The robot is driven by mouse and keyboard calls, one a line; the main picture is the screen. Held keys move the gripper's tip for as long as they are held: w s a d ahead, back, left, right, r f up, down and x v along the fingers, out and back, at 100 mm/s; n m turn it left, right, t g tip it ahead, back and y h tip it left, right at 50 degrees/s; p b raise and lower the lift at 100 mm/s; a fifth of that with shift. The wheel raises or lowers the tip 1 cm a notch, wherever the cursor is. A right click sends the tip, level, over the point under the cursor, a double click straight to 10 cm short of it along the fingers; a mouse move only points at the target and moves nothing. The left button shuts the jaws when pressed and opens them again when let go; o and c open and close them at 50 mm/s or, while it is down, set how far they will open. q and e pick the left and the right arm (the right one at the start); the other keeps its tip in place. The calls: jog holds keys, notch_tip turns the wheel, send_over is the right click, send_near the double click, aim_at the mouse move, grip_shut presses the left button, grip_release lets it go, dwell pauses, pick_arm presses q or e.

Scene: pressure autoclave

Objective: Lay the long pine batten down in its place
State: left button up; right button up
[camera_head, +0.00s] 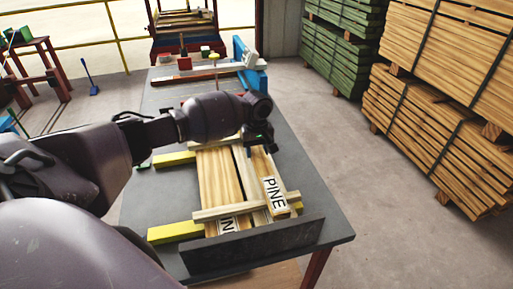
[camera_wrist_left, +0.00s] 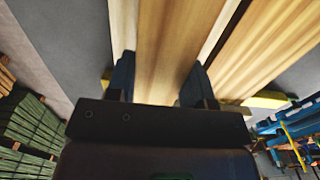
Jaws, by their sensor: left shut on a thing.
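The long pine batten (camera_head: 262,172) carries a white PINE label near its close end. It lies along the right side of other pine boards (camera_head: 216,175), and its close end passes over a pale cross strip (camera_head: 230,209). My left gripper (camera_head: 260,146) is shut on it near the far end. In the left wrist view the two dark blue fingers (camera_wrist_left: 158,82) stand either side of the batten (camera_wrist_left: 180,40). I cannot tell whether the batten touches what lies under it. My right gripper is not in view.
The boards lie over yellow bearers (camera_head: 176,232) on a grey table (camera_head: 160,195). A dark upright plate (camera_head: 255,248) stands at the close end. Blue fittings (camera_head: 252,78) stand at the table's far end. Lumber stacks (camera_head: 430,120) stand right, across open floor.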

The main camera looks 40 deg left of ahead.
aim_at(257, 149)
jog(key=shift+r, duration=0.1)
pick_arm(q)
jog(key=o, duration=1.1)
jog(key=shift+f, duration=0.1)
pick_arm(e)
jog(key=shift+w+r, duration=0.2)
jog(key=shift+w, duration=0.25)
pick_arm(q)
jog(key=shift+r, duration=0.35)
jog(key=shift+r+p, duration=0.65)
jog(key=shift+r, duration=5.65)
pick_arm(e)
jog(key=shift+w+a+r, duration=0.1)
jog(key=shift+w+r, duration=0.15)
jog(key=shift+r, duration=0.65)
